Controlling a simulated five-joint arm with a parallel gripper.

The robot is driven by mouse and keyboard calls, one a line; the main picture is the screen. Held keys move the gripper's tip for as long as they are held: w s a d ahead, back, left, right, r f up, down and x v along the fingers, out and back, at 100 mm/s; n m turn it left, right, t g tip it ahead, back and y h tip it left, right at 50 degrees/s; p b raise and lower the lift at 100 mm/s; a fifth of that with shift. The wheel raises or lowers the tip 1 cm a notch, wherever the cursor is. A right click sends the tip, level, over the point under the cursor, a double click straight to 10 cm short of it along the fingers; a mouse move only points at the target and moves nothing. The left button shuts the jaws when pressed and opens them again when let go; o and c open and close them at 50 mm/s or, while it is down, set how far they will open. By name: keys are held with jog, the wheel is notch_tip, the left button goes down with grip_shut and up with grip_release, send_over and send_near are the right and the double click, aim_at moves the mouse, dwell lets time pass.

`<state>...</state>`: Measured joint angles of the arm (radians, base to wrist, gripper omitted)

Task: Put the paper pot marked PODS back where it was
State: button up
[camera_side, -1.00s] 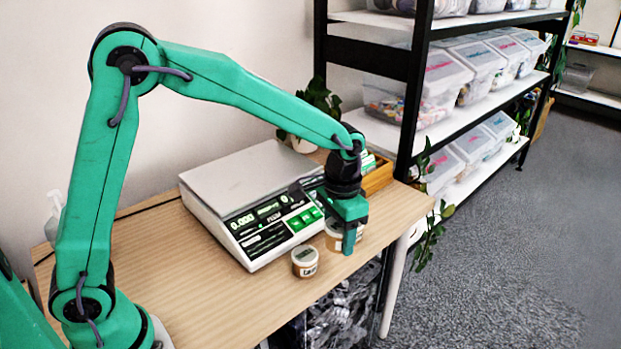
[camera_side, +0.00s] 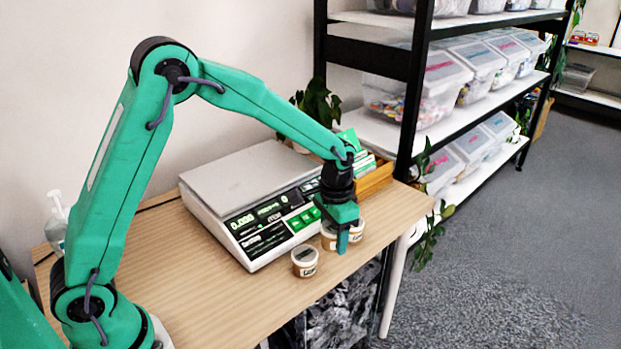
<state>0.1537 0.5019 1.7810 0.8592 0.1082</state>
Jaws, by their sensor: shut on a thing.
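My gripper (camera_side: 342,240) points down near the front right edge of the table, in front of the scale. It is shut on a paper pot (camera_side: 328,240), which shows beside and behind the finger. Pot surface (camera_side: 358,231) also shows at the right of the finger; I cannot tell whether this is a second pot. A small paper pot with a dark lid marking (camera_side: 305,262) stands apart on the wood to the left, nearer the front edge. Its label is too small to read surely, and I cannot make out PODS on any pot. The finger hides part of the held pot.
A white weighing scale (camera_side: 250,205) stands behind the pots. A wooden box (camera_side: 374,181) with green and white items is at the table's back right. A shelf (camera_side: 450,125) of clear bins stands beyond. The wooden table's (camera_side: 200,290) left front is clear.

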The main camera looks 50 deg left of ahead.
aim_at(329, 254)
jog(key=w+a+f, duration=0.1)
jog(key=a, duration=0.1)
jog(key=w+a+f, duration=0.1)
jog(key=shift+w+a+f, duration=0.3)
jog(key=shift+f, duration=2)
jog(key=shift+f, duration=0.1)
jog(key=o, duration=1.2)
jog(key=shift+c, duration=0.2)
notch_tip(329, 254, up, 12)
